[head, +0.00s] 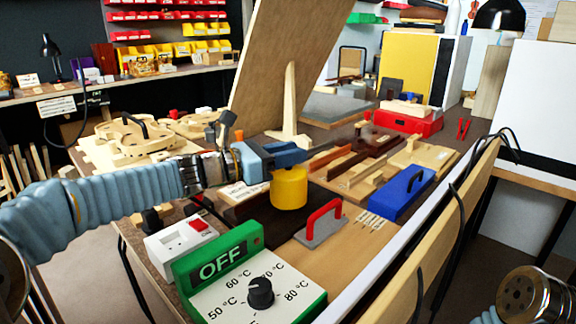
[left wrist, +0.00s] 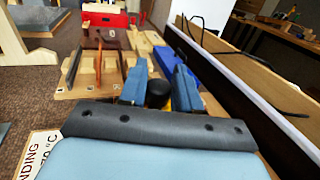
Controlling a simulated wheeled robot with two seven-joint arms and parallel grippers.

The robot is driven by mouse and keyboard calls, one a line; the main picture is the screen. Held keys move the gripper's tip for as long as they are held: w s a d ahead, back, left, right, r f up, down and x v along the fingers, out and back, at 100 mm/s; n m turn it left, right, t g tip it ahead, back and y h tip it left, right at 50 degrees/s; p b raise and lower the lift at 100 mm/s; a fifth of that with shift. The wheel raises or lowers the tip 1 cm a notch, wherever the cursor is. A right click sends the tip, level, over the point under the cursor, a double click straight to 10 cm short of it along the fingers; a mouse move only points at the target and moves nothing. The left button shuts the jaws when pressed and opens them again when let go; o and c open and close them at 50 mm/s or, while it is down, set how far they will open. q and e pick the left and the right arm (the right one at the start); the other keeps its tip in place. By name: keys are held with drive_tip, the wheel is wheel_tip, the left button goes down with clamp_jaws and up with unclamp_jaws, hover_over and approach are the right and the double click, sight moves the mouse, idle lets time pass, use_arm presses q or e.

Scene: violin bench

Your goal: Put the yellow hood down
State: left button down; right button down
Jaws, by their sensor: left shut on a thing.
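The yellow hood (head: 289,188), a short yellow cylinder, hangs upright under my left gripper (head: 290,158) in the head view, near the middle of the bench. My left gripper is shut on the hood's top. In the left wrist view a black knob (left wrist: 158,94) sits between the two blue fingers of my left gripper (left wrist: 160,88), with a sliver of yellow beside it. I cannot tell whether the hood's lower rim touches the bench. My right gripper does not show; only part of my right arm is at the lower right corner.
A green control box (head: 220,262) reading OFF with a temperature dial stands in front. A red-handled grey plate (head: 318,232) and a blue block with a black handle (head: 403,192) lie to the right. A tall wooden panel (head: 292,65) stands behind.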

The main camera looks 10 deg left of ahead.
use_arm(q)
drive_tip(key=shift+f, duration=0.9)
drive_tip(key=c, duration=0.8)
unclamp_jaws()
drive_tip(key=b+v, duration=0.1)
drive_tip(key=v, duration=1.1)
drive_tip(key=shift+s, duration=0.1)
